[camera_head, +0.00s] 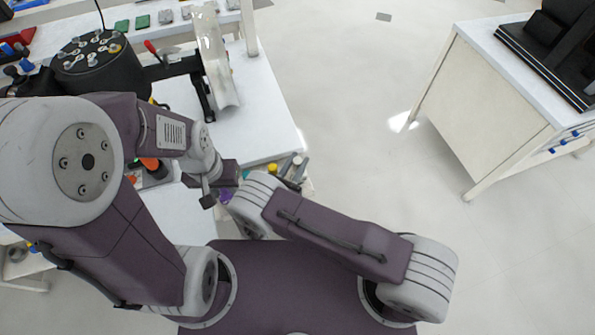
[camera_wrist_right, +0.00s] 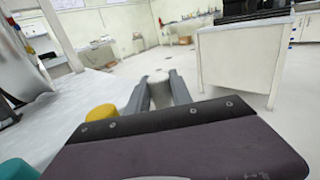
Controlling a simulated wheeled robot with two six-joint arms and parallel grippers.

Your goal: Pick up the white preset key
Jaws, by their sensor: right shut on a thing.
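The white preset key shows as a pale piece between the fingers of my right gripper (camera_wrist_right: 160,82) in the right wrist view (camera_wrist_right: 162,96). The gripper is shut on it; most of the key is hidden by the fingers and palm. In the head view my right gripper (camera_head: 294,167) is just off the front right corner of the white table, with the pale key hard to make out between its grey fingers. My left gripper (camera_head: 213,190) is partly hidden by its own wrist, near the table's front edge; its jaw opening cannot be made out.
A yellow round piece (camera_wrist_right: 102,112) and a teal piece (camera_wrist_right: 16,169) lie beside my right gripper. The white table (camera_head: 262,115) carries a black round holder (camera_head: 98,68) and a clear curved panel (camera_head: 215,60). Open floor lies right, before another white table (camera_head: 490,100).

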